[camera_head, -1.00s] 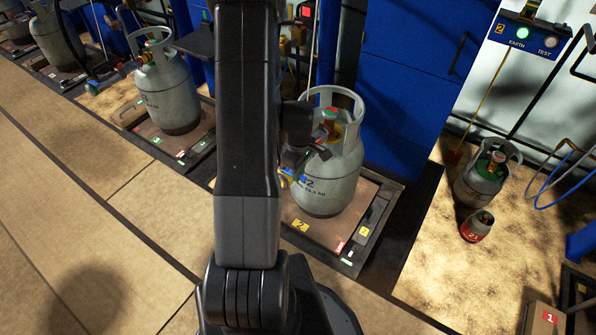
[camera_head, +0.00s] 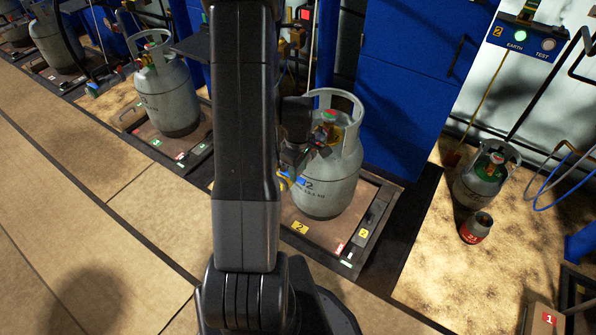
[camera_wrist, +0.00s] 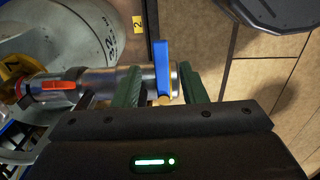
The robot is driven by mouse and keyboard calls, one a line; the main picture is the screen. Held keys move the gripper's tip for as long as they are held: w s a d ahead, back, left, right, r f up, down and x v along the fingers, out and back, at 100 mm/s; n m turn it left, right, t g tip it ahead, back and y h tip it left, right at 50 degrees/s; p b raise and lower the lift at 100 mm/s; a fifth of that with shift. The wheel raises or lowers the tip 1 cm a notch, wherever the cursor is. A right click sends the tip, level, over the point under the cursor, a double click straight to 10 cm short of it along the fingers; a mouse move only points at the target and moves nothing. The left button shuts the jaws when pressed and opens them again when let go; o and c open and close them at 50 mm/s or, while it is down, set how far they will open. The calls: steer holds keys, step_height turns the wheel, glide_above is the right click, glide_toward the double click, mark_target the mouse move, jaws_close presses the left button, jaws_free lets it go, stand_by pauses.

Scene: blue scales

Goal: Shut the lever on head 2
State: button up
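In the wrist view, the blue lever (camera_wrist: 162,60) stands at the end of a metallic head (camera_wrist: 105,82) that runs in from the left. My gripper (camera_wrist: 161,78) has its two green fingers on either side of the lever, with a visible gap to each finger. A red part (camera_wrist: 58,85) shows further along the head, towards the cylinder. In the head view, the grey gas cylinder marked 2 (camera_head: 330,190) stands upright on its scale (camera_head: 320,233). My arm hides much of the head there, and a bit of blue lever (camera_head: 298,180) shows beside the cylinder.
Another grey cylinder (camera_head: 168,98) stands on a scale to the left. A blue cabinet (camera_head: 415,80) rises behind cylinder 2. A small cylinder (camera_head: 487,178) and a red-banded can (camera_head: 476,228) stand on the floor at right. The floor in front is clear.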

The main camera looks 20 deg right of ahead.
step_height(320, 180, up, 12)
steer(key=p, duration=0.2)
steer(key=shift+f, duration=0.15)
step_height(320, 180, down, 14)
steer(key=b, duration=0.2)
steer(key=shift+b, duration=0.4)
stand_by(0.3)
